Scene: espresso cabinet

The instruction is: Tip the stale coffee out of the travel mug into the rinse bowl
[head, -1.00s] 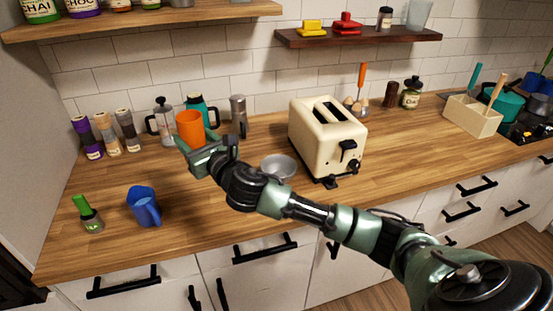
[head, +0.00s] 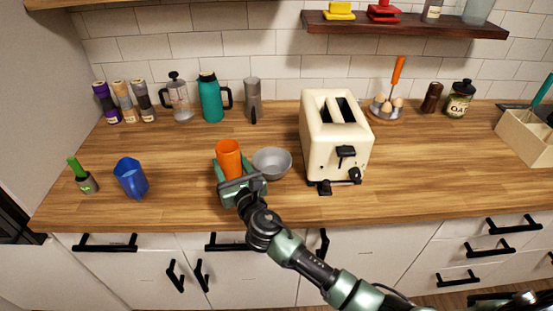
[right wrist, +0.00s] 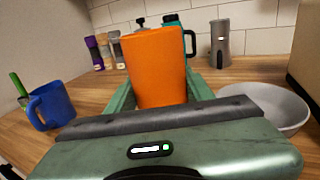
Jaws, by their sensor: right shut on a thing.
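The orange travel mug (head: 229,158) is upright between the fingers of my right gripper (head: 231,172), which is shut on it. The mug also fills the middle of the right wrist view (right wrist: 155,62). Its inside and any coffee are hidden. The grey rinse bowl (head: 272,163) stands on the counter just right of the mug, and also shows at the right of the right wrist view (right wrist: 285,118). I cannot tell whether the mug's base touches the counter. My left gripper is not in view.
A cream toaster (head: 318,140) stands close right of the bowl. A teal flask (head: 211,100), a press (head: 178,100) and a grinder (head: 253,98) line the back. The counter between is clear.

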